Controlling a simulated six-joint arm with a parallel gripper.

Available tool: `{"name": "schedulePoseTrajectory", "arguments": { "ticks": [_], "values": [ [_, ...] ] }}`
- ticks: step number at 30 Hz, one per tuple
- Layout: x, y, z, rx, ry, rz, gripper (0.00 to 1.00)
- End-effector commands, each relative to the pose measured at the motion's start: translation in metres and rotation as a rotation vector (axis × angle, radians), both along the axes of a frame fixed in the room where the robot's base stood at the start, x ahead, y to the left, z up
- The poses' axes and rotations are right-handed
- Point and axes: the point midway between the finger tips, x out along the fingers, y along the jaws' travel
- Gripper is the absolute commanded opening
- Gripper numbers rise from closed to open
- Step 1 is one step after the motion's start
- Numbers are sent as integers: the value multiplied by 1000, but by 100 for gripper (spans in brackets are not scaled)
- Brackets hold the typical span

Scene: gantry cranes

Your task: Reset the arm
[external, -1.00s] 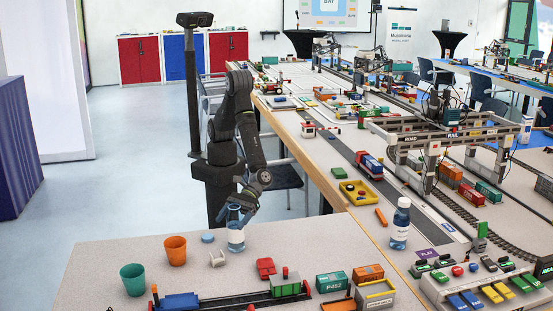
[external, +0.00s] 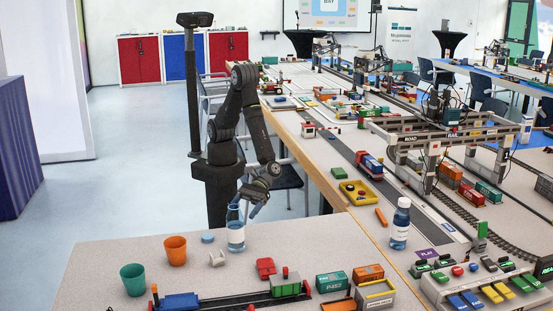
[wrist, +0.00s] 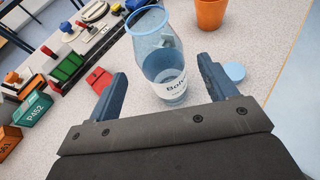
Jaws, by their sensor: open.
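My gripper (external: 246,207) is open above and behind an open water bottle (external: 236,236) that stands upright on the near table. In the wrist view my gripper (wrist: 160,92) has its two blue fingers apart, with the bottle (wrist: 168,85) showing between and beyond them. I cannot tell exactly how far the fingers are from the glass. My arm is bent forward over the table's back edge.
A blue cap (external: 208,238), a white holder (external: 217,258), an orange cup (external: 175,250) and a teal cup (external: 133,279) stand left of the bottle. A toy train (external: 285,284) and containers (external: 332,282) lie in front. A second bottle (external: 400,224) stands to the right.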

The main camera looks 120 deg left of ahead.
Motion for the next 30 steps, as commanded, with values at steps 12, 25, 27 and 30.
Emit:
{"name": "schedulePoseTrajectory", "arguments": {
  "ticks": [12,25,27,30],
  "values": [
    [0,-71,-27,-2,-3,-1,78],
    [-21,-74,25,-1,-1,-2,78],
    [-23,-74,26,-1,-1,-1,78],
    [-23,-74,26,-1,-1,0,78]
  ]
}}
